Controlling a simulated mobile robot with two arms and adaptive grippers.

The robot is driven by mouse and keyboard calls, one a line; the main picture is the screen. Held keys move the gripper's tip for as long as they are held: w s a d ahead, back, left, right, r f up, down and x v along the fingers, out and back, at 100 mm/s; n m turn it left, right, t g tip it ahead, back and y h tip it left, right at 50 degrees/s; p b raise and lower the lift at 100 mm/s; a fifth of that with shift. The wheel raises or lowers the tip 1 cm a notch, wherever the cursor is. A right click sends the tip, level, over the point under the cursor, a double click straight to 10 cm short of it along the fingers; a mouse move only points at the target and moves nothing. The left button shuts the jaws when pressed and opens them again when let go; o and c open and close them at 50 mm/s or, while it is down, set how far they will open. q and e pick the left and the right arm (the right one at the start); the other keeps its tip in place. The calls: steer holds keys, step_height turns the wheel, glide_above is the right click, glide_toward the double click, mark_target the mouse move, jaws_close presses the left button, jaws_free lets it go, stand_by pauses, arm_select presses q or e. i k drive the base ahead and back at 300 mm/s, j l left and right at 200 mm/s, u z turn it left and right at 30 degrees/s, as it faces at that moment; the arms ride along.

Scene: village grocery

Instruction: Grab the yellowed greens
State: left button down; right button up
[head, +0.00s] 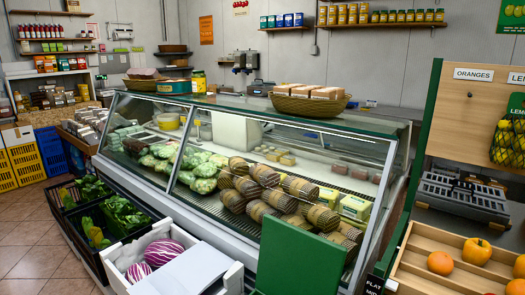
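Leafy greens stand in black crates on the floor at the left, in front of the glass counter. In the nearer crate (152,224), a dark green bunch (124,213) fills the right part. Yellowish-green leaves (95,233), which look like the yellowed greens, lie at its left side. In the farther crate (57,208), dark green leaves (93,187) lie at the right and a smaller yellowish-green piece (68,198) at the left. The leaves are small in the picture, so their exact outlines are hard to tell. Neither of my grippers is in view.
A white crate (228,280) with purple striped vegetables (163,252) stands right of the black crates. The glass counter (270,150) runs behind them. A green panel (300,258) and a wooden orange bin (425,250) are at the right. The tiled floor (30,245) is clear at the left.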

mark_target(96, 234)
steer(key=u, duration=1.25)
steer(key=i+j+u, duration=0.35)
steer(key=i, duration=0.6)
steer(key=i+j+u, duration=0.1)
steer(key=i+u, duration=0.3)
steer(key=i, duration=0.6)
steer(key=i+z, duration=0.45)
steer(key=i+j+z, duration=0.25)
steer(key=z, duration=0.2)
steer(key=i+j+z, duration=0.4)
steer(key=i+l, duration=0.05)
